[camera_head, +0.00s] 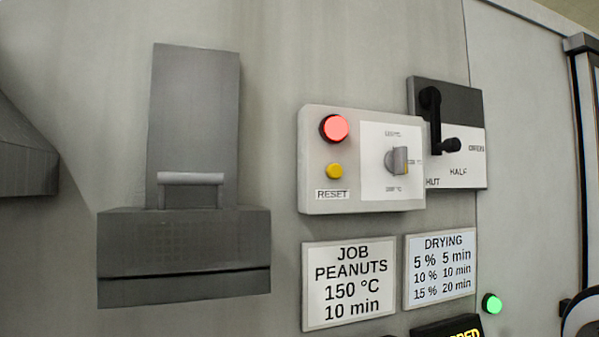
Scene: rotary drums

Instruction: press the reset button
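A small yellow button (334,171) sits on the left part of a pale control box (310,205) on the wall. A label reading RESET (332,194) is just below it. A larger red lamp or button (334,128), bright red, is directly above it. My gripper is not in this view, and nothing touches the yellow button.
The box also carries a grey knob (397,160) on a temperature dial. A black lever (432,115) is to the right. A dark grey hopper-like housing with a handle (190,178) juts out at left. Job (349,285) and drying (441,271) signs and a green light (492,303) are below.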

